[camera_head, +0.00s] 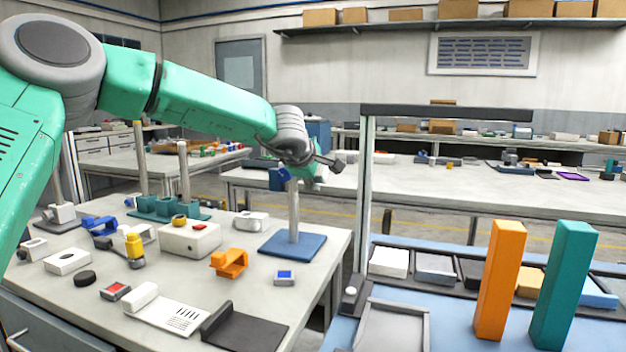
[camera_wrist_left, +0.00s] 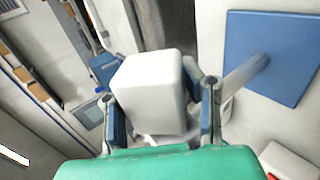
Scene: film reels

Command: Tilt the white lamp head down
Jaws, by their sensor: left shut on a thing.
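The white lamp head (camera_wrist_left: 155,92) fills the middle of the left wrist view as a rounded white block. My left gripper (camera_wrist_left: 160,108) is shut on it, with a blue finger against each side. In the head view my left gripper (camera_head: 301,174) is at the top of the grey lamp post (camera_head: 293,213), and the lamp head is hidden behind it or too small to make out. The post stands upright on a square blue base (camera_head: 292,246), which also shows at the upper right of the left wrist view (camera_wrist_left: 285,45). My right gripper is out of view.
A dark-topped frame (camera_head: 366,200) stands right of the lamp. Tall orange (camera_head: 500,280) and teal (camera_head: 564,285) blocks stand at the front right.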

